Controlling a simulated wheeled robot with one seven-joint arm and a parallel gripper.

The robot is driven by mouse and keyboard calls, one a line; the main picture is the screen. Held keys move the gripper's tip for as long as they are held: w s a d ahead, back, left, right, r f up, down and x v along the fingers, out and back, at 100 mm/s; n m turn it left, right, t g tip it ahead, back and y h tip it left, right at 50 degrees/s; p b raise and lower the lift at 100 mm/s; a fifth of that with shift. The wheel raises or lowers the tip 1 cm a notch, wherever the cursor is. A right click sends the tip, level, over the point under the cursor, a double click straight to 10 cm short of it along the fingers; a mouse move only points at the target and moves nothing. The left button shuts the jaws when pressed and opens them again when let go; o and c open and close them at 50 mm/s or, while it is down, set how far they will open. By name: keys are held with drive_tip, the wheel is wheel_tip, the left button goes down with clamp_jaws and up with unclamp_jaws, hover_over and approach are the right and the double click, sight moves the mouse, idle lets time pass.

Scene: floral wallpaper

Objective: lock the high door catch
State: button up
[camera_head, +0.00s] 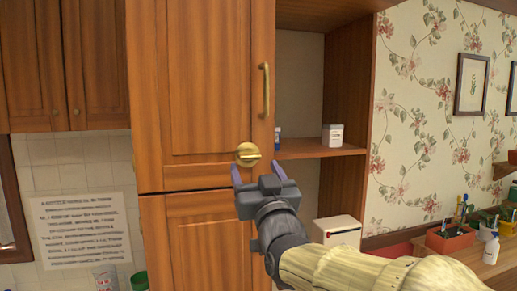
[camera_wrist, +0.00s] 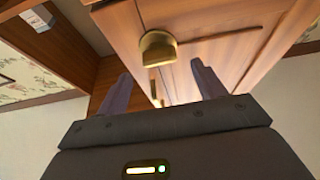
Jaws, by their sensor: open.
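The high door catch (camera_head: 248,155) is a round brass knob with a raised bar, set low on the tall wooden cabinet's upper door (camera_head: 205,80). In the head view its bar looks roughly level. My gripper (camera_head: 259,172) is open just below the catch, one purple finger on either side. In the wrist view the catch (camera_wrist: 158,48) shows beyond and between the fingertips of my gripper (camera_wrist: 160,80), apart from them. Nothing is between the fingers. I cannot tell whether the catch is locked.
A brass handle (camera_head: 265,90) is above right of the catch. Open shelves to the right hold a white container (camera_head: 332,135). A white box (camera_head: 337,230) stands below, near my arm.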

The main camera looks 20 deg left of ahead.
sight(251, 159)
drive_tip(key=p+x, duration=0.2)
drive_tip(key=x, duration=0.3)
drive_tip(key=shift+f, duration=0.1)
drive_tip(key=c, duration=1)
